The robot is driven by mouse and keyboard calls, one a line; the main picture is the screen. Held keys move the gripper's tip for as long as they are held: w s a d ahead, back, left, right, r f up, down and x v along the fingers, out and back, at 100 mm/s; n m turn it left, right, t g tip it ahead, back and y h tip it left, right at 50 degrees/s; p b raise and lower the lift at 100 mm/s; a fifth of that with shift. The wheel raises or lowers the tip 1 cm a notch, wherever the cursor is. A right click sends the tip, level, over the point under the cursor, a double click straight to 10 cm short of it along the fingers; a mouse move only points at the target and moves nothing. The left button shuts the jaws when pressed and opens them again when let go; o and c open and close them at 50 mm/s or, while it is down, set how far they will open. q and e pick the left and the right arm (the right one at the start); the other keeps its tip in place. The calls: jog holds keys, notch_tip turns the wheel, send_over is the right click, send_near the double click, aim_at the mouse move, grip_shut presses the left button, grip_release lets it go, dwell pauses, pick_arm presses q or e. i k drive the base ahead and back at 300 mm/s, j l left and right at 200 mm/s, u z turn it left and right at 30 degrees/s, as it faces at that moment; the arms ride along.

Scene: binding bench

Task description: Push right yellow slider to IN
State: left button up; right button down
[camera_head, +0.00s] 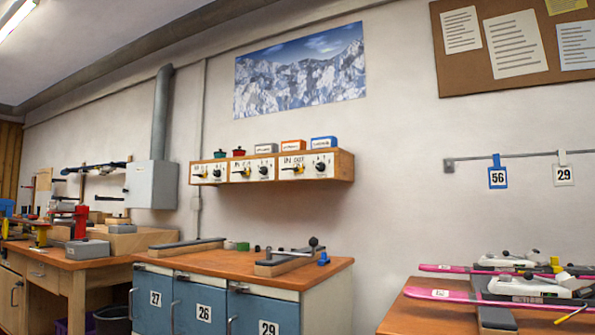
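A wooden wall shelf unit (345,167) holds three white panels side by side. The right panel (322,159) carries a small yellow slider (292,169) with dark parts, below lettering that seems to include "IN". A black knob or lever sits to the right of it on the same panel. The middle panel (252,163) and the left panel (208,167) have similar yellow parts and black knobs. The slider's exact setting is too small to read. Neither of my grippers is in view.
Below the shelf stands a bench (200,263) with blue doors and a lever device on top. At right, a wooden table (425,317) bears pink skis (453,295) with bindings. Small boxes (293,145) sit on the shelf unit. The wall between is clear.

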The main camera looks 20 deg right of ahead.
aim_at(299, 167)
jog(key=i+l+u, duration=0.1)
jog(key=i, duration=0.85)
jog(key=i+l, duration=0.15)
jog(key=i, duration=0.85)
jog(key=j+u, duration=0.05)
